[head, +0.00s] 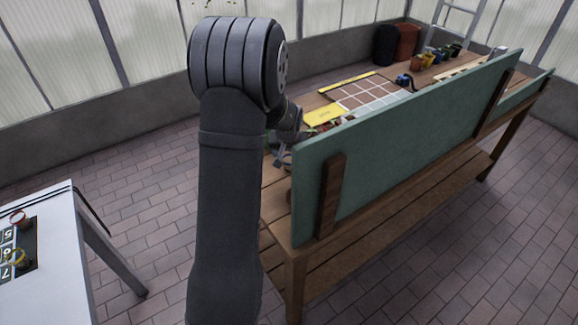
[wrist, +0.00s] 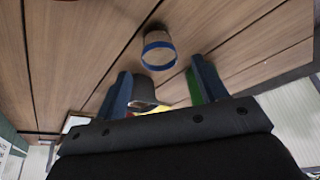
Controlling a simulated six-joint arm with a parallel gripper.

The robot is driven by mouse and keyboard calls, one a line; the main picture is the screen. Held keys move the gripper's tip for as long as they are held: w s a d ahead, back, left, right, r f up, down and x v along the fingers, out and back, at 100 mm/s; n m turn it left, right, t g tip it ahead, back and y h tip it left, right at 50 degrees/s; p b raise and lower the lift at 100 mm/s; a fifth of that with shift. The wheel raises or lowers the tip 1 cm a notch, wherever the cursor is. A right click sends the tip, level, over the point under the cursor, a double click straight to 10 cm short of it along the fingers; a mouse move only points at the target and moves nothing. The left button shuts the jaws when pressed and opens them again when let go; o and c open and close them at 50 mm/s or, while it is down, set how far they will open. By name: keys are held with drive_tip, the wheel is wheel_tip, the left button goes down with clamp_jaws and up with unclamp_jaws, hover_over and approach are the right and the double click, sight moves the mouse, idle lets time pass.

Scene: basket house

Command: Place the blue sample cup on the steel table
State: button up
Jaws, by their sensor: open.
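The blue sample cup appears in the wrist view as a pale cup with a blue band (wrist: 158,51) on the wooden planks. It lies just beyond my fingertips and between their lines, not gripped. My gripper (wrist: 161,68) is open, with a finger on either side. In the head view my gripper (head: 281,157) is small and partly hidden by my arm, at the near end of the wooden bench; I cannot make out the cup there. The steel table (head: 62,262) is a pale table at the lower left.
A green board (head: 400,145) stands along the near side of the wooden bench (head: 282,215). On the steel table are a red-rimmed cup (head: 20,219), a yellow cup (head: 18,258) and a dark numbered mat. A grey object (wrist: 145,93) shows between my fingers. Tiled floor separates the tables.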

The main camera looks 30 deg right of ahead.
sight(289, 161)
drive_tip(key=shift+x, duration=2.95)
drive_tip(key=shift+s+a, duration=0.1)
drive_tip(key=shift+s, duration=0.1)
drive_tip(key=c, duration=1.2)
drive_tip(key=shift+o, duration=0.2)
wheel_tip(289, 161, up, 10)
drive_tip(key=shift+n, duration=0.8)
drive_tip(key=w+a+f, duration=0.1)
drive_tip(key=a, duration=0.2)
drive_tip(key=w+a+f, duration=0.1)
drive_tip(key=w+a, duration=0.1)
drive_tip(key=a, duration=0.1)
drive_tip(key=w+a+f, duration=0.1)
drive_tip(key=a+f, duration=0.1)
drive_tip(key=a, duration=0.2)
drive_tip(key=shift+w, duration=0.15)
drive_tip(key=s+a+f+n+y, duration=0.1)
drive_tip(key=a+f, duration=0.3)
drive_tip(key=a, duration=1.2)
drive_tip(key=s+a+f+n+t+y, duration=0.1)
drive_tip(key=a+f+n, duration=0.3)
drive_tip(key=a, duration=1.3)
drive_tip(key=shift+f+n+y, duration=0.3)
drive_tip(key=shift+f, duration=0.5)
